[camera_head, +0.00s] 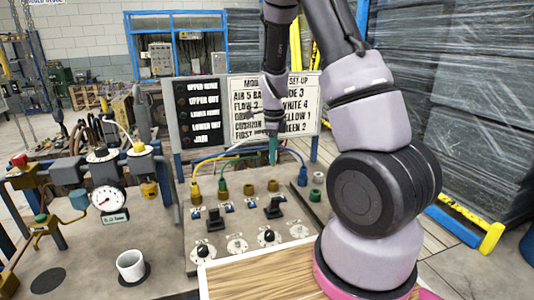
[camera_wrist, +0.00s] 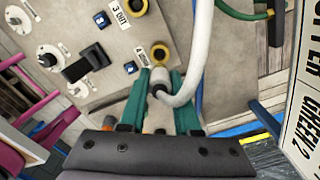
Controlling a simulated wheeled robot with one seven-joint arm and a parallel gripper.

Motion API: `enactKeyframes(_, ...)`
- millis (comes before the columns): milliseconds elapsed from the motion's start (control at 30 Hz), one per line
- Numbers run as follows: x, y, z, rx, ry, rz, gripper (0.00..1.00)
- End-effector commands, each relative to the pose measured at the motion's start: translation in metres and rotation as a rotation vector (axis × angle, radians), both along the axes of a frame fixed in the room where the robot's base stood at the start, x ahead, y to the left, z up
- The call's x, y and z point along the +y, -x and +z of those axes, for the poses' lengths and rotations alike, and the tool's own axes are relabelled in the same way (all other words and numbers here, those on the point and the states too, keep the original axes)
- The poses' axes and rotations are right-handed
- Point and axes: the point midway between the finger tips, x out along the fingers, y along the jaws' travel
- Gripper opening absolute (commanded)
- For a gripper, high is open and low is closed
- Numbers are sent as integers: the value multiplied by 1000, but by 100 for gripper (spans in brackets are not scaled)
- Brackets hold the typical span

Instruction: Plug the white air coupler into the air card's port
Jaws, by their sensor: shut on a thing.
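My gripper (camera_head: 273,150) is above the back row of ports on the grey panel. In the wrist view its teal fingers (camera_wrist: 158,105) are shut on the white air coupler (camera_wrist: 162,82), whose white hose curves up and away. The coupler's tip is close to a brass port (camera_wrist: 160,54), with a label beside it that seems to begin with 4; I cannot tell whether they touch. The set-up card (camera_head: 276,104) stands behind the panel and reads "WHITE 4", partly hidden by my arm.
Yellow (camera_head: 195,184), green (camera_head: 222,183) and blue (camera_head: 302,172) hoses run to the panel's (camera_head: 225,255) back edge. Knobs and black switches (camera_head: 273,208) stand in front. A gauge (camera_head: 108,198) and a white cup (camera_head: 131,265) are at left.

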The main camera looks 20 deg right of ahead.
Motion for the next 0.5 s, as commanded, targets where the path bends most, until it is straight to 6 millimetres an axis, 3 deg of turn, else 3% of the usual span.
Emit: enactKeyframes(500, 0, 1, -45, 2, 0, 1, 0)
